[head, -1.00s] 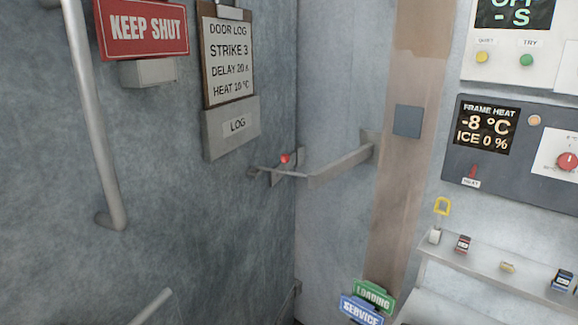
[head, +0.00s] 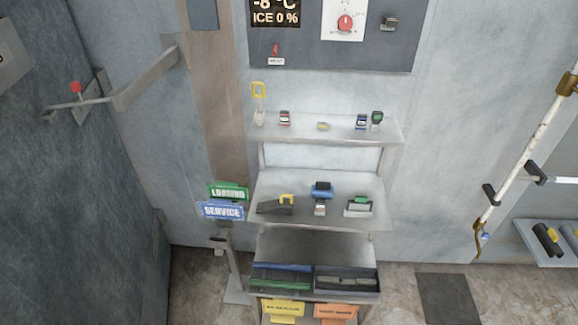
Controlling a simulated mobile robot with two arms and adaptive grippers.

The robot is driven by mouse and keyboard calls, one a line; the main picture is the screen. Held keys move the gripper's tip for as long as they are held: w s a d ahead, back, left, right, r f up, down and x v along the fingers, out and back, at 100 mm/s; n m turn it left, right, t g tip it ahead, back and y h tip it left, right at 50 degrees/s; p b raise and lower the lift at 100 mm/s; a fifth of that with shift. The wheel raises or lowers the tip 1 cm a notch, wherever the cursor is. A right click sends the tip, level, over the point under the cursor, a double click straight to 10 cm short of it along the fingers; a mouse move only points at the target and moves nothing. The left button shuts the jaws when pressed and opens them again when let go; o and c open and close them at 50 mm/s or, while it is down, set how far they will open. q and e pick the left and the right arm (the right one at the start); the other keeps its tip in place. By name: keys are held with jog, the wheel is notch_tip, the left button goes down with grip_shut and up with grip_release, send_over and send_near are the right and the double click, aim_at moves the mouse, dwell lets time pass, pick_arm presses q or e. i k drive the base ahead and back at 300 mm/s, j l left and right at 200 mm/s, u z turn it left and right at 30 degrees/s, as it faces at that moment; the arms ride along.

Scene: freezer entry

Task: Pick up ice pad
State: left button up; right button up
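No thing in the head view is marked clearly enough for me to name it as the ice pad. Several small items stand on the middle shelf (head: 340,217): a dark wedge with a yellow part (head: 275,207) at the left, a blue-topped item (head: 321,190) in the middle, and a pale block with a green top (head: 358,207) at the right. The upper shelf (head: 345,135) holds a yellow-looped item (head: 259,100), a red-and-dark item (head: 285,117), a small yellowish piece (head: 323,126), a blue item (head: 361,121) and a dark green item (head: 377,119). Neither gripper is in view.
Low bins (head: 346,282) sit under the shelves, above yellow and orange labels. A sign post with green LOADING (head: 228,193) and blue SERVICE plates stands left. A door latch arm (head: 148,78) juts out at upper left. A dark floor mat (head: 448,299) lies right.

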aim_at(322, 190)
jog(key=u, duration=1.05)
jog(key=z, duration=1.3)
jog(key=i+j+z, duration=0.2)
jog(key=i+z, duration=0.15)
